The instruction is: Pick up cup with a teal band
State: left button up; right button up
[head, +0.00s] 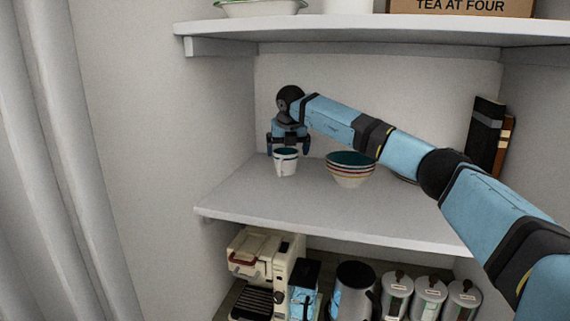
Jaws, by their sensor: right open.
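A small white cup with a teal band (285,163) stands upright on the left part of the middle shelf (240,200). My right gripper (289,148) points down at the cup from above, its fingers spread at the height of the rim. The jaws are open, and I cannot tell whether a finger touches the cup. My left gripper is not in view.
Dark books (485,137) lean at the right. An upper shelf (370,33) overhangs, holding a box (460,7). A coffee machine (262,262) and canisters (430,292) stand below.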

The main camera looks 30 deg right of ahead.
aim_at(286, 159)
jog(key=p+x, duration=0.1)
jog(key=x, duration=0.4)
jog(key=shift+a, duration=0.15)
jog(key=shift+c, duration=1.3)
jog(key=c, duration=0.6)
jog(key=shift+c, duration=0.2)
jog(key=shift+r, duration=0.15)
